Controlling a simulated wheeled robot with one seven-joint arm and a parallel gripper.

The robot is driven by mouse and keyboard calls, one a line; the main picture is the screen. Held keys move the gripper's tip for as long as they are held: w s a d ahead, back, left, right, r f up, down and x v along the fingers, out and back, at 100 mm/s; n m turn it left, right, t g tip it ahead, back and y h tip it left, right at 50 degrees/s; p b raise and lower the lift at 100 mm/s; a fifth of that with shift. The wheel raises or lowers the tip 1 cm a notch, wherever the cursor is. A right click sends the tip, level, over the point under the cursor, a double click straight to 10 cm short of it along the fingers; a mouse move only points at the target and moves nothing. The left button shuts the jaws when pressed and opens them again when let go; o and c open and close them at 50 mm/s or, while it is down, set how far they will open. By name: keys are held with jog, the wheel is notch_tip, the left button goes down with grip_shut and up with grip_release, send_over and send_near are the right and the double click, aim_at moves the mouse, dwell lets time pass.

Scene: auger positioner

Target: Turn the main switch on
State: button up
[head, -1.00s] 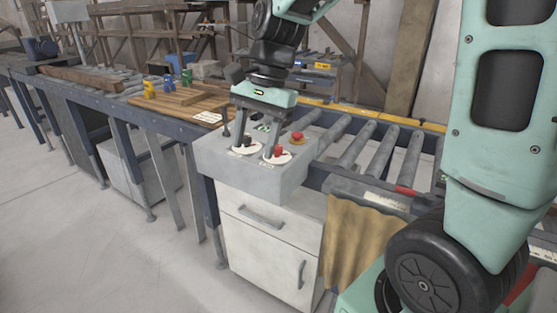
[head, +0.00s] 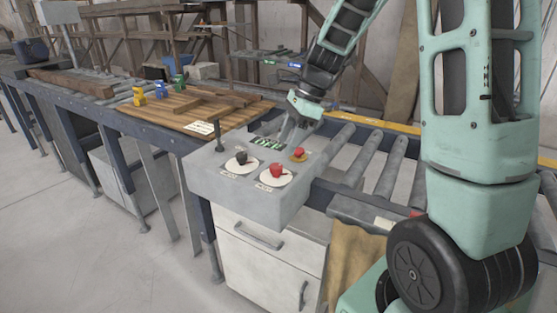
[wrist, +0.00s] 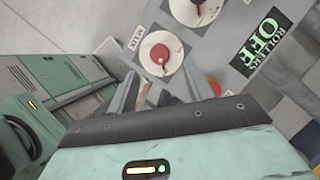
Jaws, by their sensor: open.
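The grey control box (head: 225,186) carries two rotary switches on white discs. One has a red knob (head: 277,171), the other a black knob (head: 241,157). My gripper (head: 288,134) is open and empty over the back right of the box, by the display and a red push button (head: 299,153). It also shows in the wrist view (wrist: 168,88), fingers apart.
A small display (wrist: 259,42) reads "ROLLERS OFF" in green. A dark lever (head: 219,137) stands at the box's left. A wooden board (head: 185,115) with timber and coloured clamps lies behind it. Rollers (head: 345,150) run to the right. A white cabinet (head: 268,257) is below.

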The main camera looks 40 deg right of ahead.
aim_at(276, 165)
jog(key=x, duration=0.6)
jog(key=shift+a+f, duration=0.15)
jog(key=shift+f, duration=0.2)
jog(key=c, duration=1)
jog(key=shift+o, duration=0.3)
